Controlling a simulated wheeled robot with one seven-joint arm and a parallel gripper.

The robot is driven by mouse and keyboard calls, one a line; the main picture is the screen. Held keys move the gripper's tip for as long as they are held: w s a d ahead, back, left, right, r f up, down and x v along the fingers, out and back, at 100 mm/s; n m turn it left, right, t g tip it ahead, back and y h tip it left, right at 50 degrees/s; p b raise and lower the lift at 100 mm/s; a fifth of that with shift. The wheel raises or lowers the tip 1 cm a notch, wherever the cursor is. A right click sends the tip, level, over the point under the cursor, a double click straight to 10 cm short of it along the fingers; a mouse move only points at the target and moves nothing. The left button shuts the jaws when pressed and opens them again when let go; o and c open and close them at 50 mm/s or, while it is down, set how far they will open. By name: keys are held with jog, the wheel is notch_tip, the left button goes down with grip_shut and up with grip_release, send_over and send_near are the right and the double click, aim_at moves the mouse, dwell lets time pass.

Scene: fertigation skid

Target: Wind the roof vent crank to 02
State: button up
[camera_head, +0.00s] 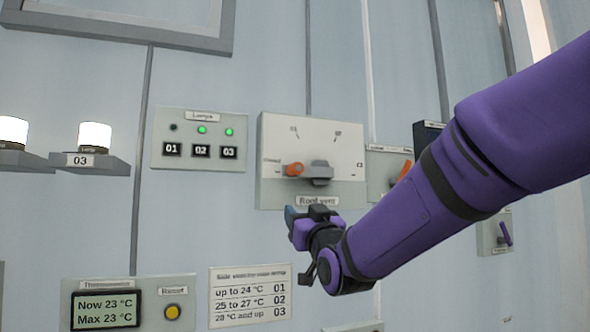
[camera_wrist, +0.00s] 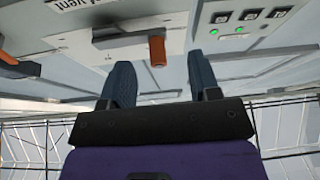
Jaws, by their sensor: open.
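The roof vent panel (camera_head: 277,143) is a pale plate on the wall with marks around a dial and a "Roof vent" label. Its crank (camera_head: 318,172) has a grey hub and an orange knob (camera_head: 293,169) that points left, toward the mark at the left of the dial. My gripper (camera_head: 305,213) is just below the panel, apart from the crank. In the wrist view, the two dark fingers of my gripper (camera_wrist: 162,85) are open with nothing between them, and the orange knob (camera_wrist: 157,50) shows beyond them.
A lamp panel (camera_head: 199,141) is left of the vent panel, with green lights at 02 and 03. Below are a thermometer (camera_head: 107,308) reading 23 °C, a reset button (camera_head: 172,312) and a temperature chart (camera_head: 250,296). Another panel (camera_head: 384,168) with an orange handle is close on the right, partly behind my arm.

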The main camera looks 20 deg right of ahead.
aim_at(297, 174)
jog(key=w+r+t, duration=0.1)
jog(key=w+r, duration=0.1)
jog(key=r, duration=0.1)
jog(key=w+r+t, duration=0.1)
jog(key=w+r, duration=0.2)
jog(key=r, duration=0.1)
jog(key=w+r+m+t, duration=0.1)
jog(key=w+r, duration=0.2)
jog(key=shift+d+r+t+h, duration=0.4)
jog(key=shift+c, duration=0.4)
grip_shut()
